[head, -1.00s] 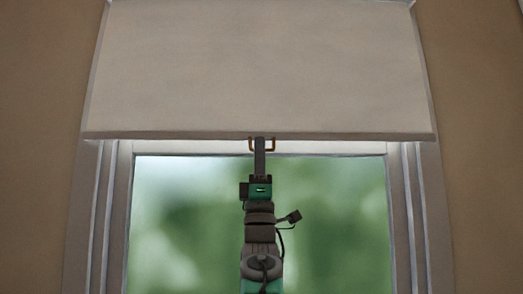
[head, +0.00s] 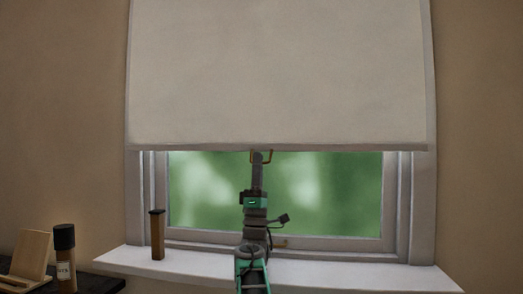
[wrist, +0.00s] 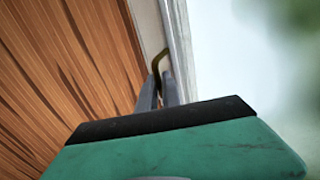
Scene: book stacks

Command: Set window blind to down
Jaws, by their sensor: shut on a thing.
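The window blind (head: 278,75) is a cream sheet with a straight bottom bar. It covers the upper part of the window, and a strip of green, blurred glass (head: 215,190) shows below it. A small brass-coloured handle (head: 270,157) hangs from the middle of the bottom bar. My gripper (head: 259,156) reaches up from below and is shut on the handle. In the wrist view the grey fingers of my gripper (wrist: 161,88) close around the curved handle (wrist: 158,62). The fingers hide part of the handle.
The white sill (head: 335,274) lies below the window. A brown post-like object (head: 157,236) stands on its left end. A dark-capped jar (head: 65,258) and a wooden stand (head: 28,257) are at the lower left. A window catch (head: 281,243) sits on the lower frame.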

